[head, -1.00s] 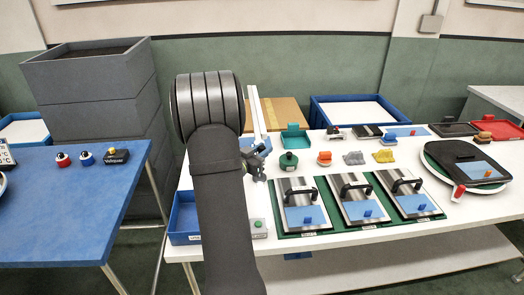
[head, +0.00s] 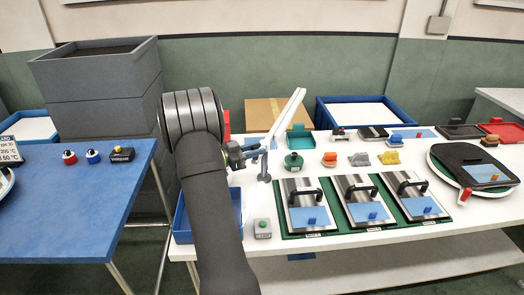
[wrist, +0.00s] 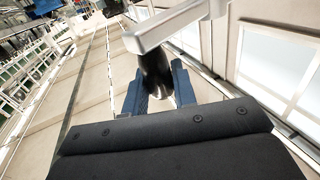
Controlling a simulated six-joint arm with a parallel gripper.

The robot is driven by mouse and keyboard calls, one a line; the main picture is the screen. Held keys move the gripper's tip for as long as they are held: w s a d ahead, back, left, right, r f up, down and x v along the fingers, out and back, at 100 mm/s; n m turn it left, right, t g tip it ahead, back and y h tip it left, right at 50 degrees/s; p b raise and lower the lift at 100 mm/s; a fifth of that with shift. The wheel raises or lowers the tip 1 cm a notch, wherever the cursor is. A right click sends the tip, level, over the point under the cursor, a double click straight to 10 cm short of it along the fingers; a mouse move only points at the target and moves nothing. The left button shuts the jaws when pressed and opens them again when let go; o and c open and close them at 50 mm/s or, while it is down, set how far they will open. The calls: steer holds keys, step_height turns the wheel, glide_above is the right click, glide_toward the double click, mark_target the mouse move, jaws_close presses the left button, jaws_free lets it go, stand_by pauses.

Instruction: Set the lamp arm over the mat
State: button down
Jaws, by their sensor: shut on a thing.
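The white lamp arm (head: 286,117) reaches from its post (head: 264,168) toward the back right, behind the green mat (head: 282,232). My gripper (head: 258,148) is at the near end of the lamp arm, by the post. In the wrist view my gripper (wrist: 157,92) has its blue fingers shut around a dark grip (wrist: 156,70) below the white lamp arm (wrist: 170,24). The lamp's far end is not clear in the wrist view. The green mat lies under several metal plates with black handles, and the lamp arm is not above it.
A teal holder (head: 300,142), a green-knobbed item (head: 293,162) and small coloured items stand behind the mat. A blue bin (head: 180,222) and a green button box (head: 262,228) are at the table's left. A blue tray (head: 322,112) stands at the back.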

steer(key=w+a+m+g, duration=0.1)
steer(key=w+a+g, duration=0.1)
steer(key=w+a, duration=0.3)
steer(key=shift+w+h, duration=0.2)
steer(key=shift+h, duration=0.1)
stand_by(0.6)
steer(key=c, duration=1.2)
jaws_free()
steer(key=shift+a, duration=0.1)
steer(key=v, duration=1.7)
steer(key=shift+a, duration=0.15)
